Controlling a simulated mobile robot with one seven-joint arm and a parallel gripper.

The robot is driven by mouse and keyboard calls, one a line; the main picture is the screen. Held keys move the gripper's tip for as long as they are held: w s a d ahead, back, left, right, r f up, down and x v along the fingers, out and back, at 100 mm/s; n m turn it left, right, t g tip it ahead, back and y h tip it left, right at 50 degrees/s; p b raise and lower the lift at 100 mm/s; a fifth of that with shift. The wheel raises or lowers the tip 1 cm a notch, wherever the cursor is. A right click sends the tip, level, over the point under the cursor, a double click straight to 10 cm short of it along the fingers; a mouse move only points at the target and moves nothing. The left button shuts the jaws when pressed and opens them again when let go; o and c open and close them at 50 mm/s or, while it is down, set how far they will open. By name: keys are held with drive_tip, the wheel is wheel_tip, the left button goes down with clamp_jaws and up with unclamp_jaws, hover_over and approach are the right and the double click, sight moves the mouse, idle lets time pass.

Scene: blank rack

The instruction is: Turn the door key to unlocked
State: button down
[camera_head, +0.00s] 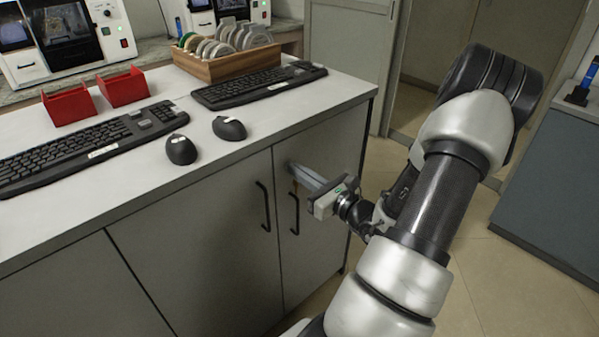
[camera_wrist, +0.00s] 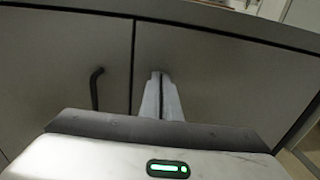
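The right cabinet door (camera_head: 325,150) is closed, a plain grey panel with a black bar handle (camera_head: 294,208). My gripper (camera_head: 292,168) reaches the upper left of this door, above the handle. In the wrist view its two pale fingers (camera_wrist: 161,78) lie nearly together with a thin dark gap between them, and their tips are at the door. The door key is mostly hidden at the fingertips, where the fingers appear shut on it. A small brownish bit (camera_head: 293,187) shows just below them. Which way the key is turned cannot be seen.
The left cabinet door (camera_head: 200,235) is closed, with its own black handle (camera_head: 263,207). The countertop above holds keyboards (camera_head: 260,86), two mice (camera_head: 181,149), red holders (camera_head: 122,87) and a wooden rack (camera_head: 222,66). Open floor lies to the right, before a grey-blue cabinet (camera_head: 550,190).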

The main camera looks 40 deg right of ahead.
drive_tip(key=shift+r+p, duration=0.1)
drive_tip(key=shift+p, duration=0.3)
drive_tip(key=shift+d+f+m+p, duration=0.1)
drive_tip(key=shift+f+m+p, duration=0.05)
drive_tip(key=shift+m+p, duration=3.8)
drive_tip(key=shift+d+f+m+p, duration=0.15)
drive_tip(key=shift+m+p, duration=2.8)
drive_tip(key=shift+m, duration=2)
drive_tip(key=c, duration=2)
unclamp_jaws()
